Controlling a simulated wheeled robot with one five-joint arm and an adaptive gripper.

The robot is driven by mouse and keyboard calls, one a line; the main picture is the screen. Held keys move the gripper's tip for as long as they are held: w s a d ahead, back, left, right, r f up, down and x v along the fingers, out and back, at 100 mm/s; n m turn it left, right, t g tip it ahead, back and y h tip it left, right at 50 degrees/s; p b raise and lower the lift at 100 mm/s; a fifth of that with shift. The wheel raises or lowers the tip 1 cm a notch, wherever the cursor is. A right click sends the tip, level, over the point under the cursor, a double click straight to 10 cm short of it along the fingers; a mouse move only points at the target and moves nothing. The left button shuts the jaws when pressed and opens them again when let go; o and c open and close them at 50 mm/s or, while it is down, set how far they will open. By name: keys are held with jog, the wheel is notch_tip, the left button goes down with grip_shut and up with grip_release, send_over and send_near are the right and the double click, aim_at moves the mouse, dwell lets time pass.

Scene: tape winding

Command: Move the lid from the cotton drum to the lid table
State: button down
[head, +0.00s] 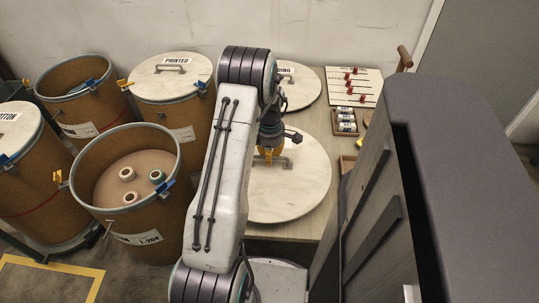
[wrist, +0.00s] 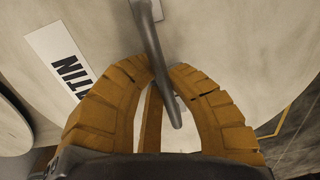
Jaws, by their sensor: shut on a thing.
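My gripper (head: 268,155), with yellow-orange fingers, is shut on the grey bar handle (wrist: 155,60) of a round pale lid (head: 290,190). This lid is at the front of the table; I cannot tell whether it rests there or is slightly above. In the wrist view the fingers (wrist: 165,90) close around the bar, and the lid's label (wrist: 60,60) shows only part of a word, like "TIN". A lid (head: 15,125) whose partly cut label seems to end in "TTON" sits on the far-left drum (head: 30,185). The table (head: 300,230) is wooden. My arm hides part of the held lid.
Another lid (head: 300,92), label ending "DING", lies behind on the table. A rack with red pegs (head: 352,85) and a small box (head: 345,121) stand to its right. An open drum (head: 125,210) holds several spools. A "PRINTED" lidded drum (head: 172,105) and another open drum (head: 80,110) stand behind.

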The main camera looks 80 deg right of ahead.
jog(key=shift+f+b, duration=1.4)
jog(key=shift+f, duration=0.85)
jog(key=c, duration=1.2)
grip_release()
jog(key=shift+f, duration=0.15)
notch_tip(320, 180, up, 12)
jog(key=shift+d+r, duration=0.1)
jog(key=shift+d, duration=0.05)
